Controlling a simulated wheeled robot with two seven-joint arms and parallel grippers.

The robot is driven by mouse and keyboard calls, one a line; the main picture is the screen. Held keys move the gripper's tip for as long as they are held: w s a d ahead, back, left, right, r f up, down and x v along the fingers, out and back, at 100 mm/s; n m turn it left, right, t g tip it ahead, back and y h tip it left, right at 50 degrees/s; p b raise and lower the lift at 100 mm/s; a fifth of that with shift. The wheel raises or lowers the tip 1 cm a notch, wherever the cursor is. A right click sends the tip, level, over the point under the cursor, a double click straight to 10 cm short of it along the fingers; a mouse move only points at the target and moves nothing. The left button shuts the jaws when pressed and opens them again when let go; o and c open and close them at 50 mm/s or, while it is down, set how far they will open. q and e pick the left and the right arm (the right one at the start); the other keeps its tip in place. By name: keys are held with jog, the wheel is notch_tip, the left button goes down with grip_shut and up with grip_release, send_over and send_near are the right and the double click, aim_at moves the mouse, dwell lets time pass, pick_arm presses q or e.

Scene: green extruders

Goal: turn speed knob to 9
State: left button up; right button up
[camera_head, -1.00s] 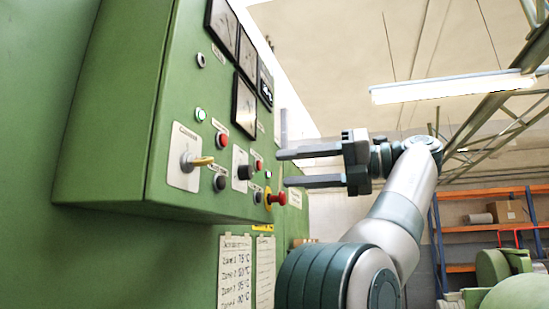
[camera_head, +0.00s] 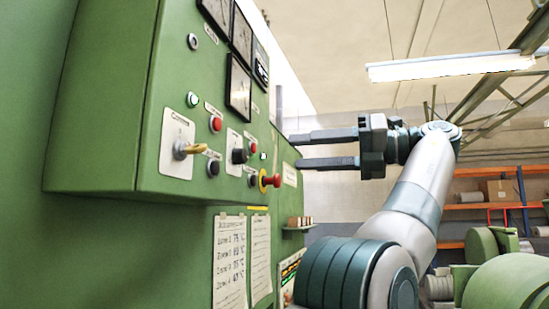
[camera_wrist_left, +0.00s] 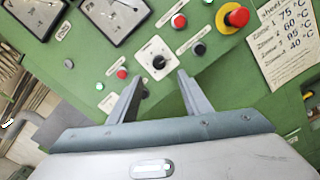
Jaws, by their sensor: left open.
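The speed knob is most likely the small black knob (camera_head: 239,156) on a white plate on the green control panel (camera_head: 150,110). In the left wrist view a dark knob (camera_wrist_left: 158,61) sits on a white dial plate. Its label and pointer setting are too small to read. My left gripper (camera_head: 300,150) is open and empty, to the right of the knob in the head view, its two fingers pointing at the panel. In the left wrist view the open fingertips (camera_wrist_left: 160,75) lie just below the dial plate, one on each side. The right gripper is not in view.
A red emergency button (camera_head: 270,180) with a yellow base protrudes near the knob. Red and black buttons and a yellow-handled switch (camera_head: 192,149) are close by. Gauges (camera_head: 238,87) sit above. Paper sheets (camera_head: 229,258) hang below. Shelves (camera_head: 490,210) stand far right.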

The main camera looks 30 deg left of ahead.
aim_at(245, 158)
pick_arm(q)
jog(key=s+d+f+n+t+y+b, duration=0.1)
jog(key=d+f+n+y+b, duration=0.1)
jog(key=n, duration=1.4)
jog(key=s+d+f+n+t+y+b, duration=0.1)
jog(key=d+f+n+y+b, duration=0.1)
jog(key=n, duration=1.4)
notch_tip(245, 158, down, 2)
jog(key=d+b, duration=0.1)
jog(key=b, duration=0.2)
jog(key=shift+s+d+t, duration=0.25)
jog(key=shift+s+t, duration=0.1)
jog(key=shift+t, duration=0.05)
jog(key=shift+a, duration=0.1)
jog(key=p+x, duration=0.5)
jog(key=x, duration=1)
jog(key=shift+a+p, duration=0.3)
jog(key=shift+p, duration=0.05)
jog(key=shift+x, duration=0.8)
